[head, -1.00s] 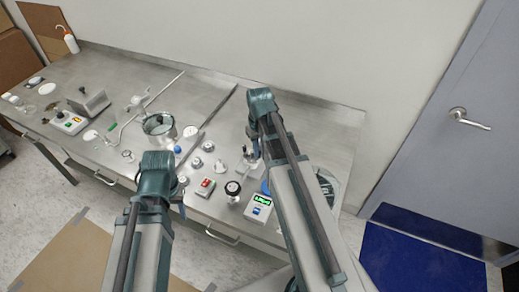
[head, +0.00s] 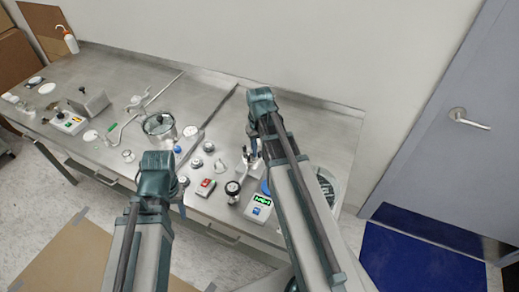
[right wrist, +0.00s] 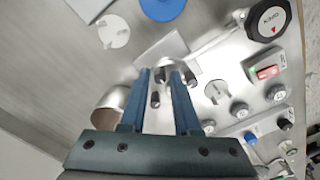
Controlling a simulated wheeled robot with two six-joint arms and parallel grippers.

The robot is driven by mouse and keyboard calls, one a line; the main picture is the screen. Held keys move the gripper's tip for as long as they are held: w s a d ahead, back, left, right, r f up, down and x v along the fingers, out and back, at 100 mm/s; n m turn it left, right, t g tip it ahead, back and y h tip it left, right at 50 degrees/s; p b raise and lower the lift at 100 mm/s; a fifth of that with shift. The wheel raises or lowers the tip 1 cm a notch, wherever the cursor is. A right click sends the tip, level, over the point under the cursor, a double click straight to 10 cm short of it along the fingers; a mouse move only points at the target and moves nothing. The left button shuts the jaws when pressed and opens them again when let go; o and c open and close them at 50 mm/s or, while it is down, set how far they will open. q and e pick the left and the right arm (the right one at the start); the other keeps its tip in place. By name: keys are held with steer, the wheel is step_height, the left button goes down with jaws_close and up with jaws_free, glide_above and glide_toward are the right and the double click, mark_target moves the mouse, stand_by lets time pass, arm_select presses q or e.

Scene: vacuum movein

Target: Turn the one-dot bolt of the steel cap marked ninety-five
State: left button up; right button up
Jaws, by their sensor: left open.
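In the right wrist view my right gripper (right wrist: 160,75) points down with its two blue fingers apart. Small dark bolts (right wrist: 155,99) show between and beside the fingers, near a shiny steel part; I cannot tell that any is gripped. Several round grey steel caps (right wrist: 240,110) lie to the right of the fingers. Their markings and dots are too small to read, so I cannot tell which is marked ninety-five. In the head view my right gripper (head: 252,150) is low over the bench. My left gripper (head: 182,192) is open near the bench's front edge, partly hidden by its arm.
A red switch box (head: 206,187), a round gauge (head: 233,188) and a box with a green display (head: 260,205) stand near the front edge. A steel pot (head: 158,124) is further back. A steel cup (right wrist: 110,108) is left of the right fingers.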

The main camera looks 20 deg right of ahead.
mark_target(259, 151)
arm_select(q)
steer(key=shift+r, duration=0.15)
arm_select(e)
steer(key=shift+r, duration=0.1)
arm_select(q)
step_height(259, 151, up, 14)
steer(key=p, duration=1.4)
steer(key=shift+f, duration=0.2)
arm_select(e)
step_height(259, 151, up, 14)
steer(key=shift+f, duration=0.2)
steer(key=shift+o, duration=0.2)
